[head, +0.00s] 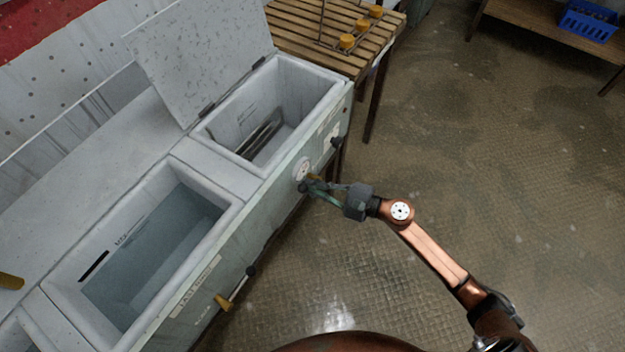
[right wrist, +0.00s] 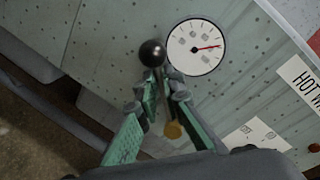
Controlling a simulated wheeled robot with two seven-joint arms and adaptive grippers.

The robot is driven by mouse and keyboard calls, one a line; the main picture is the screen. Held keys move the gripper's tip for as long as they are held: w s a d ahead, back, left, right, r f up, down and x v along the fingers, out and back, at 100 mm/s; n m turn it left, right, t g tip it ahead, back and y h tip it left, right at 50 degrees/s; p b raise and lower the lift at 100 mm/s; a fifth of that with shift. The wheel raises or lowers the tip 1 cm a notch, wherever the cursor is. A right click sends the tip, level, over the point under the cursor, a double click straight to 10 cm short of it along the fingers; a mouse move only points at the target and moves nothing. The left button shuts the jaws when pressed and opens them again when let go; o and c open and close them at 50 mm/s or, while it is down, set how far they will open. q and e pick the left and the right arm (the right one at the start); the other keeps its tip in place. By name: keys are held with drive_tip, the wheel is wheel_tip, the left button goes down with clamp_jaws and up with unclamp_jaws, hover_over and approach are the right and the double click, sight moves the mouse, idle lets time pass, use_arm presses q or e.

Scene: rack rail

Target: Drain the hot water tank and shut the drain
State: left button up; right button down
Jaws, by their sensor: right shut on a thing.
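The hot water tank (head: 238,157) is the open tank at the upper right of the bench in the head view. Dark bars show inside it; I cannot tell how much water is in it. Its drain lever has a black ball knob (right wrist: 153,53) in the right wrist view, with a yellow part (right wrist: 173,130) below, partly hidden by the fingers. My right gripper (head: 312,186) is at the tank's front panel. It is shut on the lever just under the knob, as the right wrist view (right wrist: 163,80) shows. My left gripper is out of view.
A round gauge (right wrist: 195,47) with a red needle sits beside the knob. A second tank (head: 62,281) holds water, with its own yellow-and-black drain lever (head: 236,288). The raised lid (head: 200,55) stands behind the hot tank.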

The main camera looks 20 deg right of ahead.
sight(295, 193)
drive_tip(key=f+n+b, duration=0.1)
drive_tip(key=a+f+n+h+b, duration=0.1)
drive_tip(key=n, duration=0.1)
drive_tip(key=s+f+n+b, duration=0.1)
drive_tip(key=f+n+b, duration=0.1)
drive_tip(key=shift+a+h, duration=0.15)
drive_tip(key=shift+h, duration=0.15)
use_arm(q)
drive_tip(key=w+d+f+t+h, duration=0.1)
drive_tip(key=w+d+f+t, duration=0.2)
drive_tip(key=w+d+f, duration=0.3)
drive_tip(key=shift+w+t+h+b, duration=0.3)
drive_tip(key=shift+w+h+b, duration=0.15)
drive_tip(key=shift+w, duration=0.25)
use_arm(e)
drive_tip(key=shift+s+f+n+t+h, duration=0.1)
drive_tip(key=shift+f+n+t+h, duration=0.3)
drive_tip(key=shift+n, duration=0.5)
drive_tip(key=shift+f, duration=0.1)
drive_tip(key=c, duration=2.1)
unclamp_jaws()
drive_tip(key=shift+a, duration=0.1)
drive_tip(key=v, duration=1.2)
